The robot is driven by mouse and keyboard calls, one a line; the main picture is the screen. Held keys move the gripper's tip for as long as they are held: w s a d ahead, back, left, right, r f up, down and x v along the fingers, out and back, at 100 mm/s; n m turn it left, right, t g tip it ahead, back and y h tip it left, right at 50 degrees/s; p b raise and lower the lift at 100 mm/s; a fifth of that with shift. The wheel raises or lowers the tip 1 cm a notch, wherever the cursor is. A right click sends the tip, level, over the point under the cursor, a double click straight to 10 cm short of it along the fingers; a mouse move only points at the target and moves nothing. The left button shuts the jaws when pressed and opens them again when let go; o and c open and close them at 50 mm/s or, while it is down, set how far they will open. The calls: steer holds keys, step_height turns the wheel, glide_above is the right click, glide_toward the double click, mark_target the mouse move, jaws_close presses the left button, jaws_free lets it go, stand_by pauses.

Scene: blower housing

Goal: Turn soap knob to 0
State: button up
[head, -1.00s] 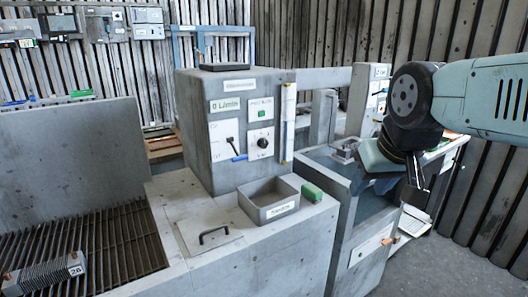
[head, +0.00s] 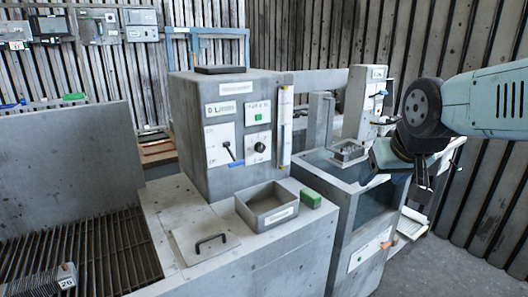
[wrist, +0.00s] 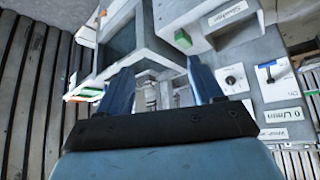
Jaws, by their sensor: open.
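A grey control box (head: 218,158) stands left of centre in the head view. On its right white plate is a round black knob (head: 260,147), also in the wrist view (wrist: 231,80); its scale and pointer are too small to read. I cannot confirm that it is the soap knob. Left of it is a lever (head: 230,150) with a blue end, also in the wrist view (wrist: 268,72). My gripper (head: 422,178) hangs at the right, well apart from the box. Its two blue fingers are spread and empty in the wrist view (wrist: 160,65).
A grey open bin (head: 243,215) and a green block (head: 310,198) sit on the ledge before the box. A tank (head: 350,205) stands between the box and my arm. A slatted grate (head: 95,245) is at left; a corrugated wall (head: 350,35) is behind.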

steer(key=w+a+f+n+t, duration=0.2)
steer(key=w+t, duration=0.1)
steer(key=w, duration=1)
steer(key=n+t+y, duration=0.6)
steer(key=y, duration=0.3)
glide_toward(261, 149)
steer(key=shift+g, duration=0.3)
steer(key=x, duration=0.8)
steer(key=shift+w+r, duration=0.2)
steer(key=shift+w, duration=0.15)
steer(key=shift+c, duration=0.4)
steer(key=c, duration=1)
